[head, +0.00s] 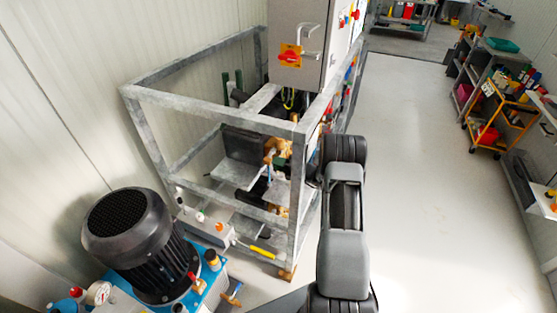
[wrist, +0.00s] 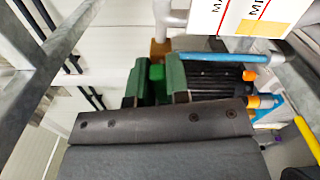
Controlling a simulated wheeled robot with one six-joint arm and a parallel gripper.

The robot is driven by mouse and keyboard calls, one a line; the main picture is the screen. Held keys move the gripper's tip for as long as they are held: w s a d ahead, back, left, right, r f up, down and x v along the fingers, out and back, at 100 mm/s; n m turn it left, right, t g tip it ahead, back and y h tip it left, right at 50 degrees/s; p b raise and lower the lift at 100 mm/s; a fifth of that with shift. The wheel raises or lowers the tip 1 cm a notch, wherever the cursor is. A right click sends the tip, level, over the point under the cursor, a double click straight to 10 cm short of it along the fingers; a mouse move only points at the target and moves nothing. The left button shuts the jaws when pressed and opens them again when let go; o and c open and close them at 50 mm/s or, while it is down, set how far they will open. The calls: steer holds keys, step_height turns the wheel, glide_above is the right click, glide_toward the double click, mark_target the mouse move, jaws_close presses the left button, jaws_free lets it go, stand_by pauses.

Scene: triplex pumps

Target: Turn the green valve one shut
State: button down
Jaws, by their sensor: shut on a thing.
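The green valve (wrist: 157,73) shows in the wrist view as a small bright green piece between the two dark green fingers of my gripper (wrist: 155,87). My gripper is shut on it. The fingers and the gripper body hide most of the handle, so its angle cannot be told. A brass-coloured fitting (wrist: 160,49) and a pale pipe sit just beyond it. In the head view my arm reaches along the right side of the grey metal frame (head: 220,105); I cannot make out the valve or the fingertips there.
Frame bars pass close by in the wrist view (wrist: 45,65). A blue pipe (wrist: 215,58) and a black finned motor (wrist: 215,78) lie beyond the fingers. In the head view a grey cabinet (head: 298,45) stands above the frame, and the floor (head: 430,190) to the right is clear.

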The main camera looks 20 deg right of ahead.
steer(key=shift+f+m+p, duration=0.1)
steer(key=shift+m+p, duration=0.45)
steer(key=shift+m, duration=0.55)
steer(key=c, duration=1.3)
jaws_free()
steer(key=shift+d, duration=0.15)
steer(key=shift+o, duration=1)
steer(key=v, duration=1.3)
steer(key=shift+s+b, duration=0.35)
steer(key=shift+b, duration=0.1)
steer(key=shift+d, duration=0.2)
